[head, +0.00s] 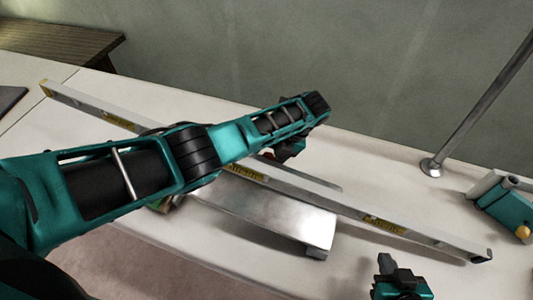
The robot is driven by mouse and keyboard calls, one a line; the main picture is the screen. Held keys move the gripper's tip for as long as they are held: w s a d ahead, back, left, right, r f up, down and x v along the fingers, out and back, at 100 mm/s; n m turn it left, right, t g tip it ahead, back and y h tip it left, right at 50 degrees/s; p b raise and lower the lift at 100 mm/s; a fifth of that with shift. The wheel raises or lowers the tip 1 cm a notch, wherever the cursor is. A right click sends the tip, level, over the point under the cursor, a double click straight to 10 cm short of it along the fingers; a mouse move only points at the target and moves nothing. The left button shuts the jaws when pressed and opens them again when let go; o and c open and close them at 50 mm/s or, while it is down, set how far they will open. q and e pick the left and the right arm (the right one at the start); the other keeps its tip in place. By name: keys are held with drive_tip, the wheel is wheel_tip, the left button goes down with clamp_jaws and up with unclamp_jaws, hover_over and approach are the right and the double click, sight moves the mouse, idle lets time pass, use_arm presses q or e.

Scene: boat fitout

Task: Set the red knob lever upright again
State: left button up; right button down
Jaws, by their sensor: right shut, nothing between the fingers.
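I cannot make out a red knob lever. My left arm crosses the view from the left and covers part of the bench. My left gripper (288,150) hangs at the arm's far end, above the long bar. It is dark, with a small reddish patch beside it that I cannot identify. The arm partly hides it, so its fingers are unclear. My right gripper (388,264) is at the bottom right, shut and empty, in front of the long bar.
A long silver bar (430,236) with yellow labels lies diagonally across the white bench (370,160). A metal plate or box (290,222) sits in front of it. A pole (477,103) stands behind on the right. A teal box (508,212) with a yellow knob is at the right edge.

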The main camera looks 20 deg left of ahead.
use_arm(q)
clamp_jaws()
drive_tip(key=shift+d, duration=0.1)
idle(0.3)
